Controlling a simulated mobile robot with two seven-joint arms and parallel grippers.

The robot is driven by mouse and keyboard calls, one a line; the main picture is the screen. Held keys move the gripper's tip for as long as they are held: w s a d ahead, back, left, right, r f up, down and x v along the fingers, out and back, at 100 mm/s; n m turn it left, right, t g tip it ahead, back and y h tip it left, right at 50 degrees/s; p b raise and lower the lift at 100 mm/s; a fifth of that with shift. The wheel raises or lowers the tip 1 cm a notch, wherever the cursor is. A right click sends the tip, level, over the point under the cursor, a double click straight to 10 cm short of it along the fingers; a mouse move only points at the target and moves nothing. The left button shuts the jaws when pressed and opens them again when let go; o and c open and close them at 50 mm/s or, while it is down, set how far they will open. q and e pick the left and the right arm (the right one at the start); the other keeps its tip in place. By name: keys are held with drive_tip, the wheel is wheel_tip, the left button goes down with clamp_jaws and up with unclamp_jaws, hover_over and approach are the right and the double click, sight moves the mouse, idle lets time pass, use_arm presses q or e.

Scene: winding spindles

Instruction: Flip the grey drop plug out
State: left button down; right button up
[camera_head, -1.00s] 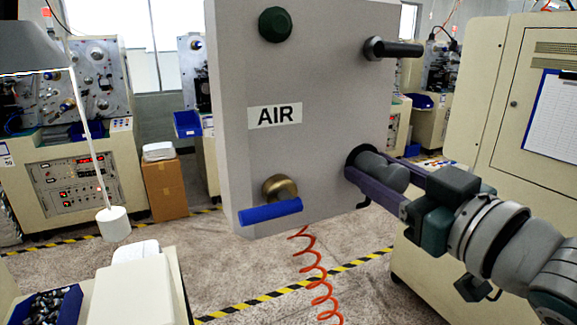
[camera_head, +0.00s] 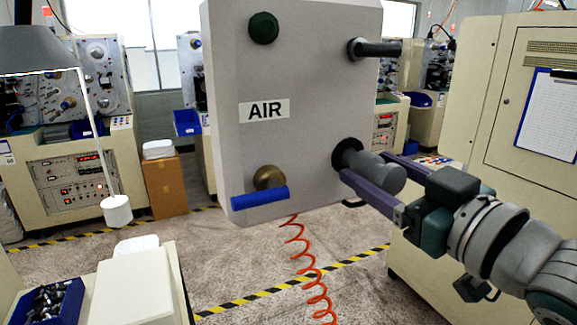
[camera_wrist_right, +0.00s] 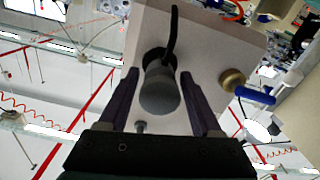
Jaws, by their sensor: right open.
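The grey drop plug (camera_head: 378,171) is a rounded grey cylinder sticking out of a dark round collar at the lower right of the grey AIR panel (camera_head: 310,70). In the right wrist view, the plug (camera_wrist_right: 160,92) lies between my fingers, with space visible on both sides. My right gripper (camera_head: 364,166) is open, its purple fingers straddling the plug near the panel face. It also shows in the right wrist view (camera_wrist_right: 160,74). The plug's base is partly hidden by the fingers in the head view. My left gripper is not in view.
The panel also carries a green knob (camera_head: 263,28), a black handle (camera_head: 376,49) and a brass valve with a blue lever (camera_head: 260,198). A dark curved lever (camera_wrist_right: 172,33) is close to the plug. An orange coiled hose (camera_head: 302,260) hangs below. A cream cabinet (camera_head: 525,110) stands right.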

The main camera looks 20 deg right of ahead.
drive_tip(key=shift+o, duration=0.8)
drive_tip(key=shift+s+f, duration=0.1)
drive_tip(key=s+b, duration=0.4)
drive_tip(key=s, duration=0.5)
drive_tip(key=shift+s+d, duration=0.3)
drive_tip(key=shift+d, duration=0.1)
